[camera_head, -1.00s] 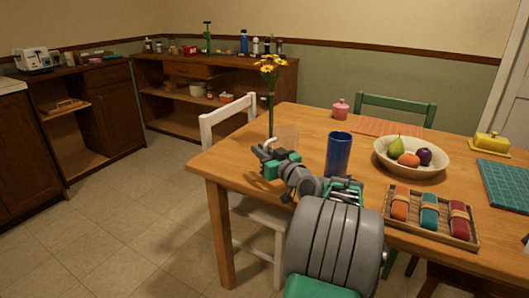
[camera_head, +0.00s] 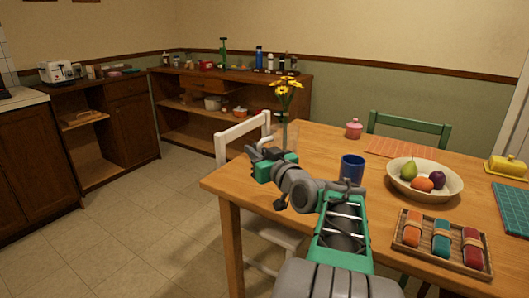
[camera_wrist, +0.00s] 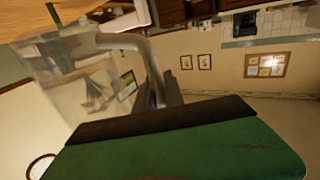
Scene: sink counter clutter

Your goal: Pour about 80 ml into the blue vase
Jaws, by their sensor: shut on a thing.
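The blue vase (camera_head: 352,166) is a plain dark blue cylinder standing on the table, open at the top; my arm hides its lower part. My gripper (camera_head: 266,156) is left of the vase, near the table's left end. It is shut on the grey handle (camera_wrist: 150,62) of a clear jug (camera_wrist: 72,82), which looms large at the left of the wrist view. In the head view the jug is only a faint transparent shape behind my gripper. I cannot tell how much liquid it holds.
Yellow flowers (camera_head: 285,88) on a green stem rise just behind my gripper. A fruit bowl (camera_head: 454,186) and a tray of rolled cloths (camera_head: 405,252) lie right of the vase. A pink pot (camera_head: 354,128) stands behind it. A white chair (camera_head: 228,135) is at the left.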

